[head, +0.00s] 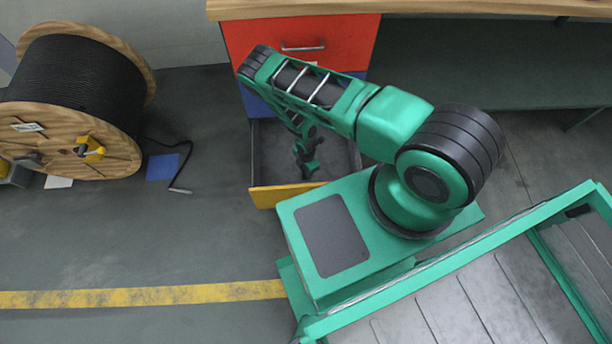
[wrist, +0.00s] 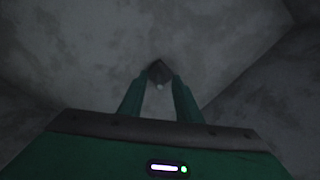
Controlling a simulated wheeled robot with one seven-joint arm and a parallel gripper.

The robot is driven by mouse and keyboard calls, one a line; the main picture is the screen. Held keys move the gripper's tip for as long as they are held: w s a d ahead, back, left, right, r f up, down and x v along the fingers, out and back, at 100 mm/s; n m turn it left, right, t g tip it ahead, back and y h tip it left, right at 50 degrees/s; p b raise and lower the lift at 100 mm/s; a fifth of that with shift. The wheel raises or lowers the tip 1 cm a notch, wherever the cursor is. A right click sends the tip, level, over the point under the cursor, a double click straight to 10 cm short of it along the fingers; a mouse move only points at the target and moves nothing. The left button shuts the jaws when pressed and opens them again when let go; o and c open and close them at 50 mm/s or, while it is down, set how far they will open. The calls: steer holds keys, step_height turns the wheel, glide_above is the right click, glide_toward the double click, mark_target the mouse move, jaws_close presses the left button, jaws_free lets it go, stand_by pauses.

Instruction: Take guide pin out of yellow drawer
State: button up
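The yellow drawer (head: 268,195) is pulled out at the bottom of the drawer unit, with a bare grey inside. My arm reaches over it, and my gripper (head: 308,170) points down into it. In the wrist view my gripper (wrist: 160,80) shows two green fingers, set apart. A small dark piece, probably the guide pin (wrist: 160,71), is between the fingertips with a small bright spot below it. It nearly fills the gap; I cannot tell whether the fingers press on it. In the head view I cannot make out the pin.
A red drawer (head: 335,35) and a partly hidden blue drawer (head: 257,104) above are shut, under a wooden worktop (head: 450,6). A cable reel (head: 75,85) stands at left. Floor left of the open drawer is mostly clear, with a loose cable end (head: 181,190).

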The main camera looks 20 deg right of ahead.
steer(key=shift+f, duration=0.45)
jaws_close()
steer(key=shift+r, duration=0.2)
